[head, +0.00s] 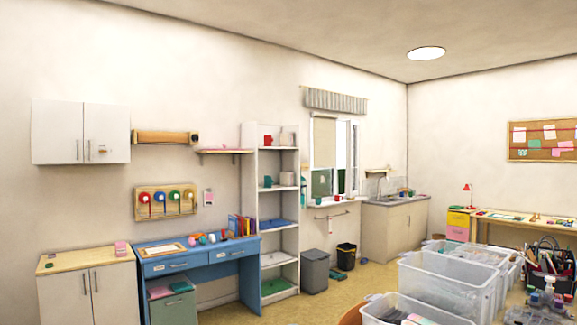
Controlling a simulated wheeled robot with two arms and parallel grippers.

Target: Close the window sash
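The window (341,157) is in the far wall, right of the tall white shelf, in the head view. It has a white frame under a striped valance (335,101). A beige blind (324,142) covers the upper part of its left side. A narrow white-framed sash (354,157) shows at the right side and looks turned out of the frame's plane, but it is too small to tell how far it is open. Any handle is too small to make out. Neither of my grippers is in view.
A sink cabinet (395,229) stands right of the window. A grey bin (315,272) and a black bin (346,257) stand below it. Clear plastic boxes (447,282) fill the right foreground. A blue desk (197,262) is at left. Yellow floor (375,277) lies open between.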

